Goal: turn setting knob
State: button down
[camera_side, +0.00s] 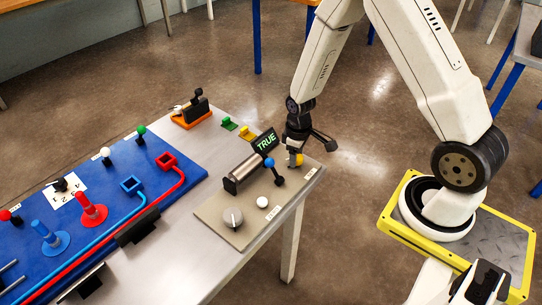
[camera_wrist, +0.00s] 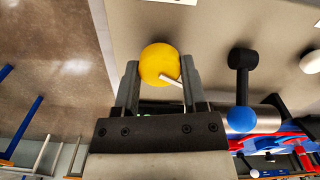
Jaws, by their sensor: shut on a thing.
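A round yellow knob (camera_side: 299,159) with a white pointer line sits at the far right corner of the beige panel (camera_side: 210,208). In the side view it is mostly hidden by my gripper (camera_side: 294,153). In the wrist view the yellow knob (camera_wrist: 157,61) lies between the two fingers of my gripper (camera_wrist: 160,75). The fingers are shut on it, one at each side, and the white pointer slants down to the right. A grey dial (camera_side: 233,217) with a pale mark is at the near end of the same panel.
A green TRUE display (camera_side: 265,142), a metal cylinder (camera_side: 245,171) and a white button (camera_side: 262,202) are nearby. A blue board (camera_side: 100,215) with pegs lies left.

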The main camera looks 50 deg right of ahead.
jog(key=shift+n, duration=0.3)
jog(key=shift+c, duration=0.7)
grip_release()
jog(key=shift+r, duration=0.15)
jog(key=shift+r, duration=3.8)
jog(key=shift+a+r, duration=0.1)
jog(key=s+a+r+m+t, duration=0.2)
jog(key=s+a+r+m, duration=0.1)
jog(key=s+a+r, duration=0.4)
jog(key=shift+s+a+r+t, duration=0.3)
jog(key=shift+s+a, duration=0.1)
jog(key=shift+s, duration=0.15)
